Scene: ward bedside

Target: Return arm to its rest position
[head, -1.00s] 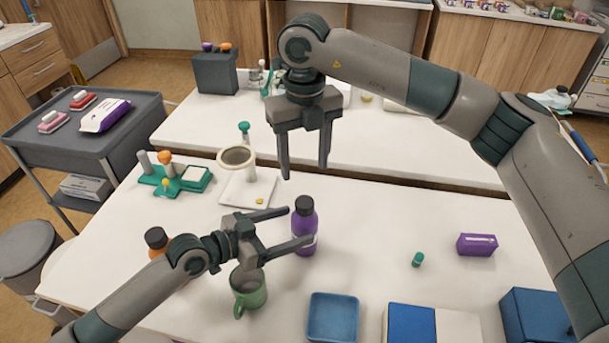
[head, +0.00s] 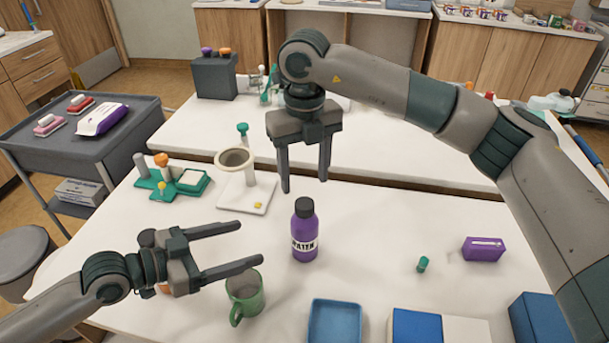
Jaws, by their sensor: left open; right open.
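My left gripper (head: 250,245) is open and empty in the head view, above the near left part of the white table (head: 390,235). Its fingers point right, left of a purple bottle (head: 305,234) and apart from it. The bottle stands upright with a dark cap and a label. A green mug (head: 244,296) stands just below the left fingertips. The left gripper mostly hides an orange bottle behind it. My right gripper (head: 304,185) is open and empty, fingers pointing down, above the table beyond the purple bottle.
A white stand with a ring (head: 236,160) and a green tray with pegs (head: 172,183) are at the back left. A blue tray (head: 334,322), a blue box (head: 416,326), a small green cap (head: 422,264) and a purple box (head: 483,249) lie toward the right. The table's right middle is mostly clear.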

